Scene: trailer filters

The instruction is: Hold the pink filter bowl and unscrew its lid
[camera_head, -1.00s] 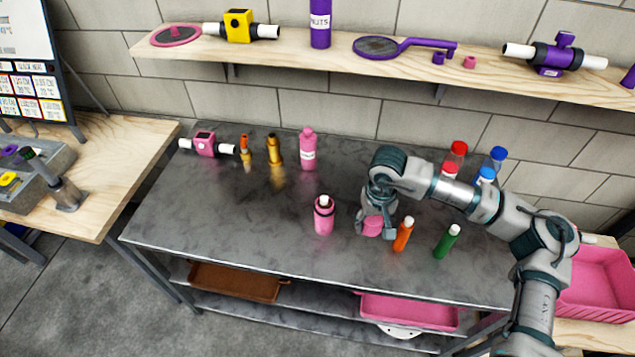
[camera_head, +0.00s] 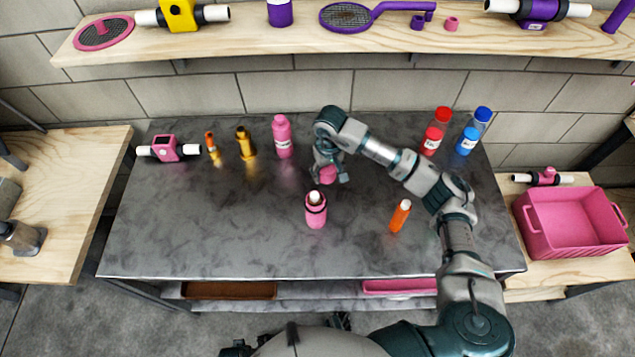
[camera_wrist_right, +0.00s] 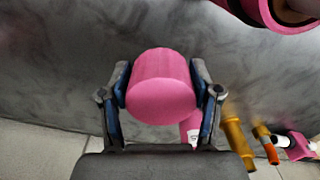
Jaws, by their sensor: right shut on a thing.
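The pink filter bowl (camera_head: 316,213) stands upright on the grey metal table, with a dark ring near its top and a white end sticking out. Part of it shows at the top right of the right wrist view (camera_wrist_right: 272,14). My right gripper (camera_head: 328,175) is shut on a short pink cylinder (camera_wrist_right: 160,85), which looks like the lid. In the head view this pink cylinder (camera_head: 327,174) appears just behind and slightly right of the bowl, apart from it. The fingers grip the cylinder's two sides. My left gripper cannot be made out.
A pink bottle (camera_head: 282,137), gold pieces (camera_head: 245,143) and a pink-and-white fitting (camera_head: 168,149) stand at the back left. An orange bottle (camera_head: 399,215) stands right of the bowl. Red-capped (camera_head: 432,140) and blue-capped (camera_head: 467,141) bottles are at the back right. The left front table is clear.

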